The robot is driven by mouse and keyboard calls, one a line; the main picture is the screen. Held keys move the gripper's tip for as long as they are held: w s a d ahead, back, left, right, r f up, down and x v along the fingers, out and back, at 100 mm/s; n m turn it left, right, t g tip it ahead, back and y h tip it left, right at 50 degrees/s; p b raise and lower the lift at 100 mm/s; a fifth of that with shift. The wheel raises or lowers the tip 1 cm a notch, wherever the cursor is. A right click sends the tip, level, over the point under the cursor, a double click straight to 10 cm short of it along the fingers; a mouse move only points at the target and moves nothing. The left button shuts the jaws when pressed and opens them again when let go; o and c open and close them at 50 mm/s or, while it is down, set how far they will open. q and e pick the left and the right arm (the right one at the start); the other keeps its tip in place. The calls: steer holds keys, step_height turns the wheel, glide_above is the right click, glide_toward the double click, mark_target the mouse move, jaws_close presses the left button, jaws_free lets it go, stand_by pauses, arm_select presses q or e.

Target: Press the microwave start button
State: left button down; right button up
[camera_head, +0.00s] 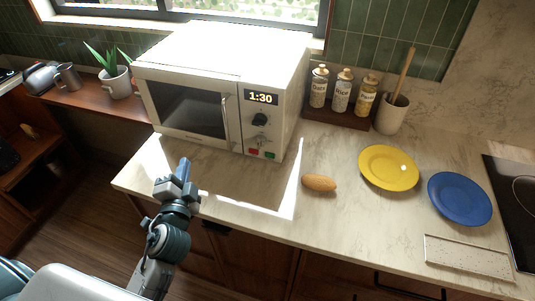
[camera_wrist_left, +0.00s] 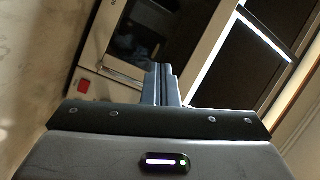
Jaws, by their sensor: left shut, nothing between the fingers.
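A cream microwave (camera_head: 225,58) stands on the counter with its door shut. Its display (camera_head: 261,98) reads 1:30, with a dark knob (camera_head: 260,119) below. A red button (camera_head: 253,153) and a green button (camera_head: 269,155) sit at the panel's bottom; their labels are too small to read. My left gripper (camera_head: 184,165) is shut and empty, in front of the door, left of the buttons and apart from them. In the left wrist view its closed fingers (camera_wrist_left: 163,83) point toward the microwave front, and the red button (camera_wrist_left: 84,86) shows left of them. My right gripper is out of view.
A brown potato-like item (camera_head: 319,183), a yellow plate (camera_head: 388,167) and a blue plate (camera_head: 460,198) lie on the counter to the right. Several jars (camera_head: 343,91) and a utensil crock (camera_head: 391,114) stand behind. The counter (camera_head: 240,185) before the microwave is clear.

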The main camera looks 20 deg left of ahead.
mark_target(270, 155)
arm_select(q)
steer(key=w+d+r+m+t+h, duration=0.1)
steer(key=w+d+m+h, duration=0.1)
steer(key=d+m+h, duration=0.55)
steer(key=w+d+r+m+t+h, duration=0.25)
steer(key=m+h, duration=0.25)
steer(key=m, duration=0.5)
steer(key=d+f+m+g+h, duration=0.1)
steer(key=f+m+g, duration=0.2)
steer(key=f+m, duration=0.1)
steer(key=d+f+m+g+h, duration=0.1)
steer(key=d+f+m+g, duration=0.1)
steer(key=f+m+g, duration=0.2)
steer(key=d+f+m+g+h, duration=0.1)
steer(key=d+f+m+g, duration=0.1)
steer(key=f+m+g, duration=0.1)
steer(key=shift+w+d+f+m+g+h, duration=0.2)
steer(key=shift+w+f+m+g+h, duration=0.1)
steer(key=shift+f+m, duration=0.35)
steer(key=shift+r, duration=0.1)
steer(key=w+b, duration=0.1)
steer(key=w, duration=0.5)
steer(key=shift+w+d+b, duration=0.1)
steer(key=shift+w+b, duration=0.25)
steer(key=shift+w, duration=1.05)
steer(key=shift+w, duration=0.1)
steer(key=shift+w, duration=0.35)
